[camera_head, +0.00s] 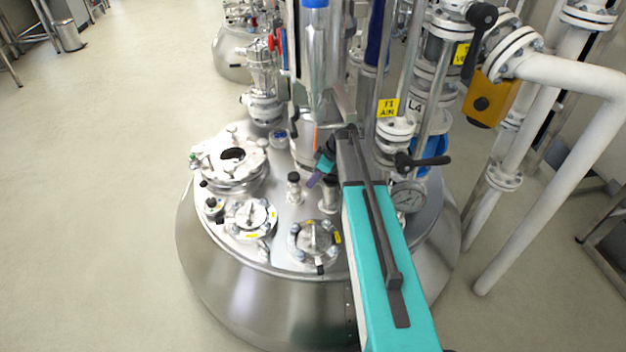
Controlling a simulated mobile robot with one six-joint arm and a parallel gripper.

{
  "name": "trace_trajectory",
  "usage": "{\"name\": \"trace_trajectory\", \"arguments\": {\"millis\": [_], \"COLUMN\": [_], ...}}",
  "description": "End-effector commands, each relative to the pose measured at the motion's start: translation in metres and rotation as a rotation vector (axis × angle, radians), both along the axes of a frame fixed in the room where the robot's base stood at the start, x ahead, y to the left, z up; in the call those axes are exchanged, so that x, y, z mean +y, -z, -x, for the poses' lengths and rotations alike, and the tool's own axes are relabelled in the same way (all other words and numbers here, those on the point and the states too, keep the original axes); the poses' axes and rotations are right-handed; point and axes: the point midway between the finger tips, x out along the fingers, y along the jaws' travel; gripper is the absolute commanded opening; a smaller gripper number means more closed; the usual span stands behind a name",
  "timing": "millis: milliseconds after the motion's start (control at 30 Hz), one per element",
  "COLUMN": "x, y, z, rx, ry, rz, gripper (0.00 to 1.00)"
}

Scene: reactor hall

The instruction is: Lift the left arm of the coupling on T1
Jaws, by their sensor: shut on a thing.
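My arm reaches in from the bottom right over the domed steel vessel lid. My gripper (323,166) is small, dark and teal at the middle of the lid, partly hidden by my arm link. It is shut on a thin, purple-grey piece, which looks like the left arm of the coupling (314,180) and slants down to the left. Just below stands a short steel fitting (328,198), probably the coupling body, partly hidden. I can read no T1 label, and the jaws' contact is too small to see clearly.
A short black-capped fitting (293,188) stands close to the left. A pressure gauge (408,196), a black-handled valve (422,161) and white pipes (560,180) crowd the right.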

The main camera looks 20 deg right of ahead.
Motion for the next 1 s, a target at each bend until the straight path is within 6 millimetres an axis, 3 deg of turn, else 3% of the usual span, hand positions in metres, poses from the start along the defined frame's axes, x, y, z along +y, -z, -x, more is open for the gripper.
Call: {"name": "trace_trajectory", "arguments": {"millis": [633, 667, 767, 1000], "x": [-0.0008, -0.0009, -0.0007, -0.0002], "y": [-0.0011, -0.0011, -0.0009, -0.0003], "z": [-0.0019, -0.0019, -0.0016, -0.0007], "rx": [-0.005, -0.005, -0.005, -0.002], "ry": [0.002, 0.002, 0.002, 0.001], "rz": [0.002, 0.002, 0.001, 0.000], "gripper": [0.00, 0.17, 0.34, 0.34]}}
